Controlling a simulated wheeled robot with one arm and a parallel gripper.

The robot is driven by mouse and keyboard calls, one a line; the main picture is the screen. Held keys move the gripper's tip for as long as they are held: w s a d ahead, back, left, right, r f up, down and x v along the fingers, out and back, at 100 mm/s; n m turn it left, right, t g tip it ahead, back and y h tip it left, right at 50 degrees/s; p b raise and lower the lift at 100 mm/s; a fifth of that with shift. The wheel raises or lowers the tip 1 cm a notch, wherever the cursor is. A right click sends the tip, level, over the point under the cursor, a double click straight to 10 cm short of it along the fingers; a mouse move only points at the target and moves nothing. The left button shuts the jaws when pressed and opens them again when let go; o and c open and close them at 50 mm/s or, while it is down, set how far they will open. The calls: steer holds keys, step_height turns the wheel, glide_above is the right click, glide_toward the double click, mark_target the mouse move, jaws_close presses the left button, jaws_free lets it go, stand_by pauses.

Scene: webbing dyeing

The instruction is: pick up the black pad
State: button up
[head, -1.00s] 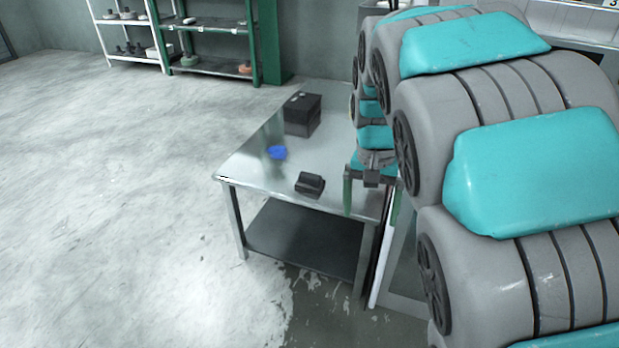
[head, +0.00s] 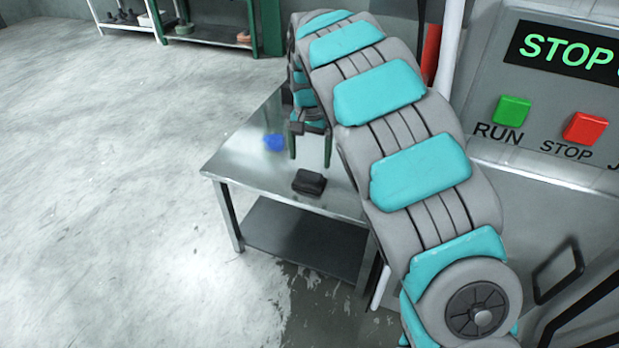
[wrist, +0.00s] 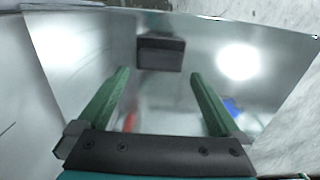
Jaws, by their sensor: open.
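The black pad (head: 309,182) is a small dark block with a stepped top. It lies on the metal table near the front edge in the head view. In the wrist view the black pad (wrist: 160,53) shows at top centre, beyond the fingertips and roughly centred between them. My gripper (head: 310,152) has green fingers pointing down over the table, behind the pad in the head view. In the wrist view my gripper (wrist: 160,77) is open, with nothing between its fingers.
The metal table (head: 235,160) has a dark lower shelf. A blue object (head: 274,142) lies left of my gripper. A machine panel with a green button (head: 512,110) and a red button (head: 585,128) stands at right. Shelving is at the back; floor at left is clear.

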mark_target(309, 173)
step_height(309, 173, down, 5)
steer(key=shift+s+f, duration=0.1)
steer(key=shift+s, duration=0.05)
steer(key=shift+c, duration=0.4)
steer(key=c, duration=1.1)
